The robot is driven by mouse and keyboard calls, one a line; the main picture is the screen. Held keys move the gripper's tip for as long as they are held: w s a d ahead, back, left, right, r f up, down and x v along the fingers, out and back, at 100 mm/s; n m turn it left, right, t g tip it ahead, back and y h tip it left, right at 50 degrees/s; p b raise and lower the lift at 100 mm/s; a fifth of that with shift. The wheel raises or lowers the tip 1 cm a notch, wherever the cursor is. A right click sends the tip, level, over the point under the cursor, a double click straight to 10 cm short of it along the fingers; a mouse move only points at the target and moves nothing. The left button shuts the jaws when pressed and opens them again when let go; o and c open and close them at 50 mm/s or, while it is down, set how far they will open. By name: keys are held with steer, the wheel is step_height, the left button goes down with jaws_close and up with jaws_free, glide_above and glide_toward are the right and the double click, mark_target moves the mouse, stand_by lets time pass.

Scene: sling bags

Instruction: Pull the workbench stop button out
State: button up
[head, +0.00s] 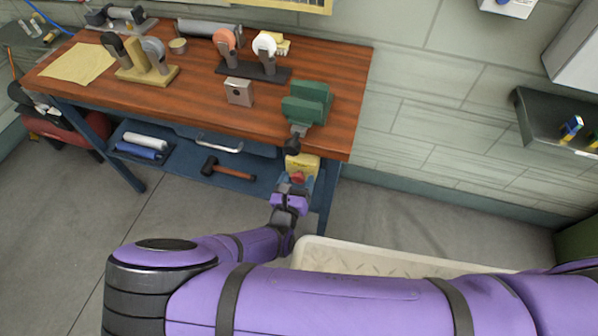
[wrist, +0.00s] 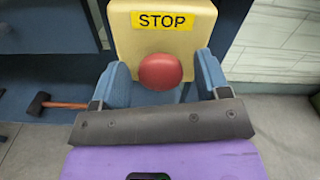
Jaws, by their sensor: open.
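The stop button is a red round knob (wrist: 160,72) on a yellow box (wrist: 182,32) with a STOP label, in the wrist view. In the head view the yellow box (head: 303,162) is at the front right corner of the workbench (head: 337,140), below the top, and the red knob (head: 298,177) shows just in front of it. My gripper (wrist: 160,75) is open, with one blue finger on each side of the knob. It also shows in the head view (head: 296,183). I cannot tell whether the fingers touch the knob.
A green vise (head: 308,103) stands on the bench just above the box. A hammer (head: 225,168) lies on the lower shelf to the left. A pale tray-like surface (head: 340,252) is behind my arm. The floor right of the bench is clear.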

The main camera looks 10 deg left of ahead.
steer(key=shift+w, duration=0.1)
steer(key=shift+c, duration=0.2)
jaws_close()
steer(key=shift+s+a, duration=0.1)
steer(key=shift+s, duration=0.8)
steer(key=shift+o, duration=0.2)
jaws_free()
steer(key=shift+s, duration=0.1)
